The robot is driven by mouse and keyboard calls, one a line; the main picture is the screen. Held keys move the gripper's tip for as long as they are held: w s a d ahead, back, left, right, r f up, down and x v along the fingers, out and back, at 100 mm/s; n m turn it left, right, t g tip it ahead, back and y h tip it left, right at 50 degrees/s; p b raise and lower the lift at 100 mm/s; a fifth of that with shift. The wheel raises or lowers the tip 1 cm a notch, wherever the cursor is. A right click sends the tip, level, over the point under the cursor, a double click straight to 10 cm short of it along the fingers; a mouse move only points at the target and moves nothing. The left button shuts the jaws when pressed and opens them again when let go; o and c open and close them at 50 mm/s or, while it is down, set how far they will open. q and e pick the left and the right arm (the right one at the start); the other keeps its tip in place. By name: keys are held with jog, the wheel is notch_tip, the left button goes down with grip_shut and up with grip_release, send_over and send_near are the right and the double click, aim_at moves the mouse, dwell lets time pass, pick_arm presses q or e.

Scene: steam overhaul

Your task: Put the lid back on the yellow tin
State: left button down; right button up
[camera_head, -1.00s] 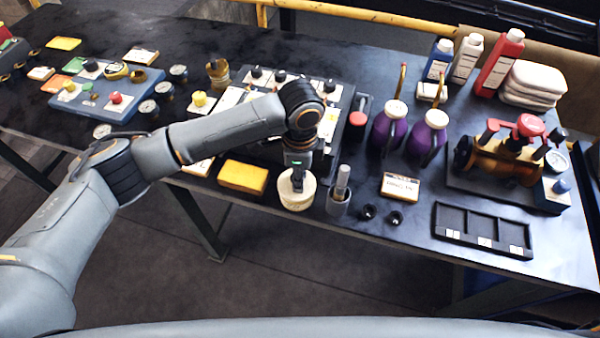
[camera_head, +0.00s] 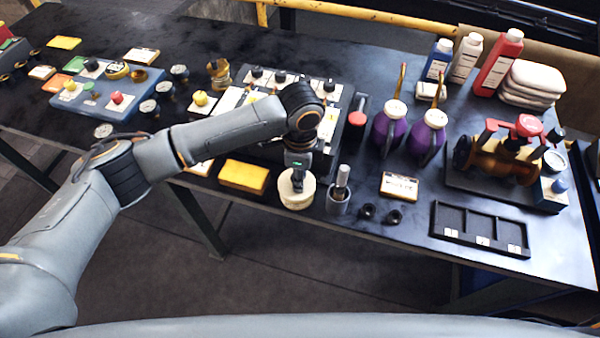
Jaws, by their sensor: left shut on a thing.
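A pale cream-yellow round tin (camera_head: 297,202) stands near the front edge of the dark workbench, in the middle of the head view. Its round, cream-coloured lid (camera_head: 309,187) shows at the top, under my left gripper. My left gripper (camera_head: 297,184) points down and is shut on the lid; the fingertips are small and partly dark against it. At this size I cannot tell whether the lid sits flush on the tin. My right gripper is not in view.
A yellow block (camera_head: 243,177) lies just left of the tin and a grey cup with a metal rod (camera_head: 338,202) stands close at its right. Two small black caps (camera_head: 380,214), a labelled box (camera_head: 399,186) and a black tray (camera_head: 481,246) lie further right. Purple bottles (camera_head: 388,134) stand behind.

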pick_arm(q)
jog(key=shift+p, duration=0.4)
dwell(0.6)
dwell(0.3)
jog(key=c, duration=0.5)
grip_release()
jog(key=shift+r+p, duration=3.5)
jog(key=shift+p, duration=0.35)
